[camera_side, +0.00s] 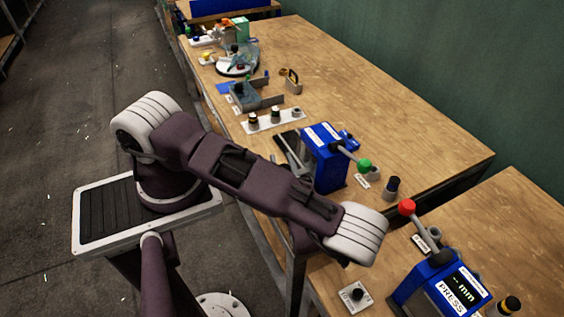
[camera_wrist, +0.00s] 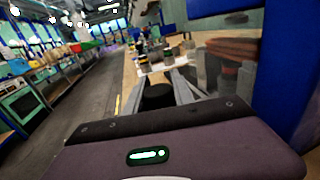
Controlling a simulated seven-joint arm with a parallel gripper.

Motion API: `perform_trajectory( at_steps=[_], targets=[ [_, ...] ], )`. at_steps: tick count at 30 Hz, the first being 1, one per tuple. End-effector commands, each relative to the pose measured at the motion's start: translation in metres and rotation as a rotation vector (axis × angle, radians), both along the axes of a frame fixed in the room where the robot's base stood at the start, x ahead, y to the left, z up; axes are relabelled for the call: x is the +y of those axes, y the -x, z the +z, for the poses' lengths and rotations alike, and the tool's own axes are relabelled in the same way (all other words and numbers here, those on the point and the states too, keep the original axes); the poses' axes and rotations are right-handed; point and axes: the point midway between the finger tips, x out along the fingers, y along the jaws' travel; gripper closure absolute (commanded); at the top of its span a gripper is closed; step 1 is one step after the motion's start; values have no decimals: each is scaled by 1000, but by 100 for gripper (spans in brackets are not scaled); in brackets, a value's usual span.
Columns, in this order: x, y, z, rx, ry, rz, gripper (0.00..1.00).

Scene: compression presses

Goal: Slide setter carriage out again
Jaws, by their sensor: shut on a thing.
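A blue press (camera_side: 328,160) with a green-knobbed lever (camera_side: 364,164) stands at the near end of the long bench. A dark flat part (camera_side: 287,138) lies at its left side; I cannot tell for certain whether it is the setter carriage. My gripper's grey fingers (camera_side: 291,152) are low beside the press, partly hidden by my arm. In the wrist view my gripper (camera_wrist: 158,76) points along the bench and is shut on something. A black round part (camera_wrist: 158,96) shows between the fingers. The blue press body (camera_wrist: 283,55) fills the right side there.
A white strip (camera_side: 262,124) with black-capped pieces stands just beyond the gripper. A second press (camera_side: 440,290) with a red-knobbed lever (camera_side: 407,207) is on the nearer bench. A black-topped cylinder (camera_side: 392,187) stands right of the blue press. The bench's right side (camera_side: 420,125) is clear.

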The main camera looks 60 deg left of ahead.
Motion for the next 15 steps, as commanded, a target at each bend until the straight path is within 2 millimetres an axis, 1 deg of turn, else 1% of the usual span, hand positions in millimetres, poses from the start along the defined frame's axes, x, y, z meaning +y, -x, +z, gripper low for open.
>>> perform_trajectory(
  at_steps=[2, 5, 12, 15],
  targets=[
    [2, -1, 0, -1, 0, -2, 100],
    [17, -1, 0, -2, -3, -1, 100],
    [83, 0, 0, 1, -3, -1, 100],
    [105, -1, 0, 0, -3, -2, 100]
  ],
)
